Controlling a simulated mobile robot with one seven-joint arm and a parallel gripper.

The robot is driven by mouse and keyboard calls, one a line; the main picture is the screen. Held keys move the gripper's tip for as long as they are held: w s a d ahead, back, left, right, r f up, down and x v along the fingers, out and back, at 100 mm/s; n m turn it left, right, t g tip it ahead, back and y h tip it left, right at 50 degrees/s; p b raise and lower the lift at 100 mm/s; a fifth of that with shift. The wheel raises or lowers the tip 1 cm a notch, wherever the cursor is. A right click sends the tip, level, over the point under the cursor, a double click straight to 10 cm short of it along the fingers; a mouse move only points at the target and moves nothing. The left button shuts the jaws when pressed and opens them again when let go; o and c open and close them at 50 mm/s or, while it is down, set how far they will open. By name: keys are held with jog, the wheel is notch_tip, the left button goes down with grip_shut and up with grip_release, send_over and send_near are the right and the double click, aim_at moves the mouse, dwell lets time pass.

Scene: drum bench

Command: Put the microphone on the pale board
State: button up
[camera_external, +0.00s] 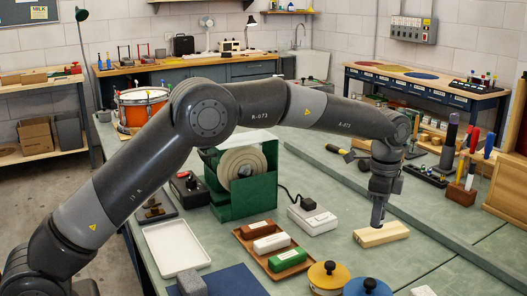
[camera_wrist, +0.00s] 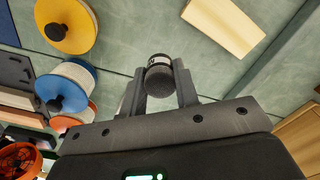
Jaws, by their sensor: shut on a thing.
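My gripper (camera_wrist: 160,92) is shut on the microphone (camera_wrist: 158,72), whose round dark mesh head faces the camera in the wrist view. The rest of its body is mostly hidden below the head. In the external view my gripper (camera_external: 379,200) points down, and the slim dark shape at its end overlaps the pale board. The pale board (camera_external: 390,235) is a light wooden block lying on the green bench. In the wrist view the pale board (camera_wrist: 228,22) lies up and right of the microphone, apart from it in the picture.
A white box (camera_external: 314,220), a brown tray (camera_external: 290,268) with coloured blocks and yellow and blue lidded spools (camera_external: 328,275) stand left and in front of the board. A long raised rail (camera_external: 430,240) runs along its right. Bare bench surrounds the board.

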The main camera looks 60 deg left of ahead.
send_over(366, 238)
notch_tip(366, 238, down, 4)
jog(key=shift+f, duration=2.15)
jog(key=shift+f, duration=0.1)
jog(key=shift+f, duration=0.1)
jog(key=o, duration=1)
jog(key=shift+c, duration=0.2)
